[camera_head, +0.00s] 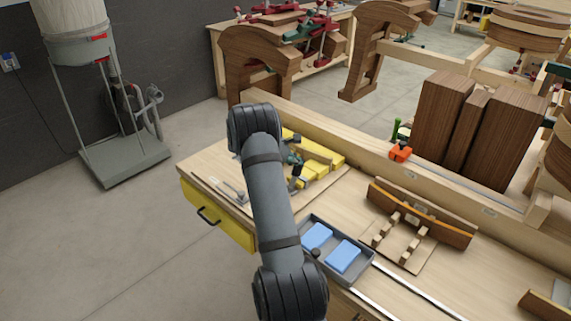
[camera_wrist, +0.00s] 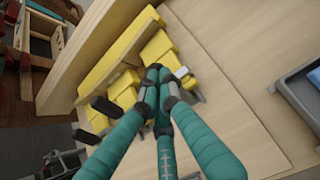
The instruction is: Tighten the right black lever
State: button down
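My gripper (camera_wrist: 160,78) has teal, jointed fingers with dark tips. The tips come together over the yellow blocks, and I see no clear gap between them. In the head view my gripper (camera_head: 293,160) is small and partly hidden behind my arm. Two dark, elongated shapes (camera_wrist: 104,106) that look like black lever handles lie left of the fingers in the wrist view. A small pale metal part (camera_wrist: 181,72) shows right beside the fingertips. Whether a lever is between the tips is hidden. The yellow form (camera_head: 320,168) sits on a light wooden board.
A grey tray (camera_head: 359,281) with blue blocks stands right of the board. A metal clamp (camera_head: 232,192) lies at the board's left. A wooden jig (camera_head: 425,212) and an orange clamp (camera_head: 400,151) are farther right. A raised wooden rail (camera_wrist: 75,58) runs behind the yellow form.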

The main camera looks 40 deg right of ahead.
jog(key=shift+w+d+f, duration=0.1)
jog(key=shift+d+f, duration=0.1)
jog(key=shift+d, duration=0.85)
jog(key=shift+a+r, duration=0.3)
jog(key=shift+a, duration=0.1)
jog(key=a+r, duration=0.5)
jog(key=r, duration=0.6)
jog(key=a+f+b, duration=0.4)
jog(key=a+b, duration=0.2)
jog(key=b, duration=0.3)
jog(key=shift+y, duration=0.4)
jog(key=p+x, duration=0.1)
jog(key=x, duration=0.7)
jog(key=s+p+x, duration=0.1)
jog(key=x, duration=0.4)
jog(key=shift+d+r+p, duration=0.25)
jog(key=shift+d+p, duration=0.05)
jog(key=shift+d, duration=0.2)
